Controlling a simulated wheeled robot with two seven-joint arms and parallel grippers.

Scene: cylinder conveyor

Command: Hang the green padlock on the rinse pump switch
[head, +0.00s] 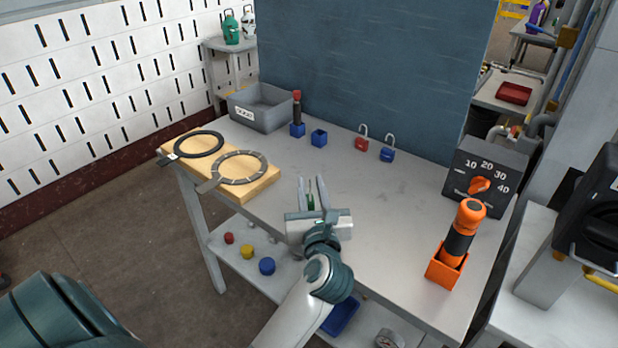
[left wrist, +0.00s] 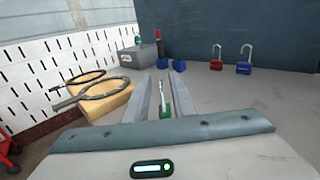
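The green padlock (head: 310,202) stands on the grey table near its front edge, shackle up. It also shows in the left wrist view (left wrist: 166,110), between the two fingers. My left gripper (head: 312,184) is open around it, with a finger on each side and a narrow gap visible beside the padlock. Its lower part is hidden by the gripper body. A black switch box (head: 590,215) with a rotary knob stands at the right edge, partly cut off; I cannot read a rinse pump label on it. My right gripper is not in view.
A red padlock (head: 362,144) and a blue padlock (head: 387,154) stand farther back. A dial box (head: 486,172) and an orange holder with a tool (head: 446,268) are on the right. A grey bin (head: 262,112) and a wooden board (head: 252,188) with rings lie left. Table middle is clear.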

